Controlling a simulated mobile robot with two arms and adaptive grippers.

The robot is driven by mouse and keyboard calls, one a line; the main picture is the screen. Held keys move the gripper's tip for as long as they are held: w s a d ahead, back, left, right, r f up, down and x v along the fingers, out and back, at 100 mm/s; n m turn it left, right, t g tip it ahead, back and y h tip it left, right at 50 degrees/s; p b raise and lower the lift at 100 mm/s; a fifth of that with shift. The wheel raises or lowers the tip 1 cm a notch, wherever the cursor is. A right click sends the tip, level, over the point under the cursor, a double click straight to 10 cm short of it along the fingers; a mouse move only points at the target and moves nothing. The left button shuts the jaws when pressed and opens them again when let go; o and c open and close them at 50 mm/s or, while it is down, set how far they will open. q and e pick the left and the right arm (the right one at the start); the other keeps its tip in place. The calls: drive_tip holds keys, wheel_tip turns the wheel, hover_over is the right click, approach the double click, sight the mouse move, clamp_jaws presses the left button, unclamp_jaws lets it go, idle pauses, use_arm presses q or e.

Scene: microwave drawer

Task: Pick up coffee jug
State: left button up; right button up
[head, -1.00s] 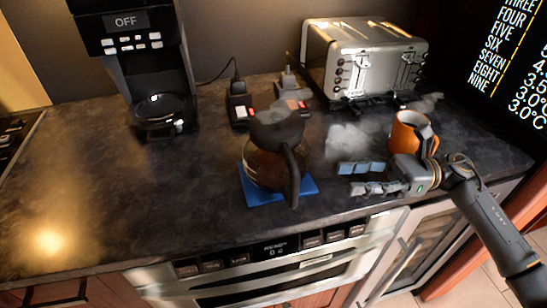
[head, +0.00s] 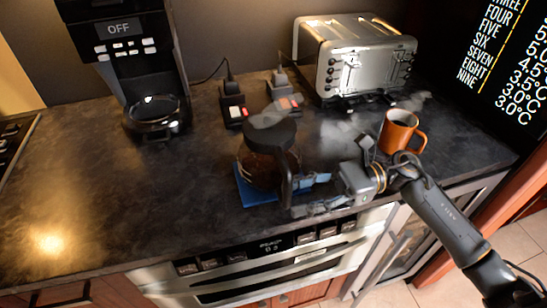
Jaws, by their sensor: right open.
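The coffee jug (head: 262,164) stands upright on a blue mat (head: 254,197) near the front of the counter. It has a black lid, dark contents and a black handle (head: 286,181) facing the front right. My right gripper (head: 305,194) is open at the handle. One finger shows behind the handle and the other in front, near the counter edge. I cannot tell whether either finger touches the handle. My left gripper is not in view.
An orange mug (head: 398,133) stands right of the jug, close behind my right arm. A silver toaster (head: 352,60) is at the back right. A coffee machine (head: 128,60) stands at the back left. The left counter (head: 80,170) is clear.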

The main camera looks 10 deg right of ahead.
drive_tip(key=shift+a, duration=1.45)
clamp_jaws()
drive_tip(key=shift+w+r, duration=0.1)
drive_tip(key=shift+r, duration=0.05)
